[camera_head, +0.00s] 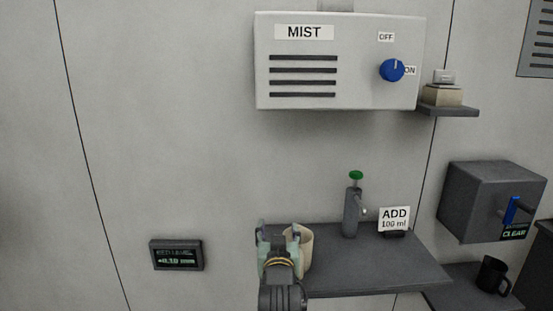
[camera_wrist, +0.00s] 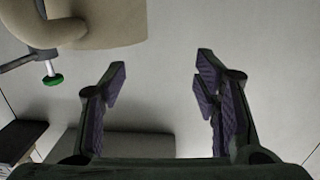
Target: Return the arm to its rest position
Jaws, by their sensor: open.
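My gripper (camera_head: 279,230) is at the left end of the dark shelf in the head view, in front of a beige mug (camera_head: 306,250) and partly hiding it. In the wrist view my gripper (camera_wrist: 160,65) has its two fingers spread wide with nothing between them. The beige mug (camera_wrist: 108,22) shows at the upper left there, outside the fingers and apart from them. My arm reaches up from the bottom edge of the head view.
The dark shelf (camera_head: 390,265) bears a dispenser (camera_head: 351,212) with a green top and an "ADD 100 ml" sign (camera_head: 394,219). A MIST box (camera_head: 338,60) hangs above. A small display (camera_head: 177,255) is left. A dark box (camera_head: 485,200) and black mug (camera_head: 492,274) are right.

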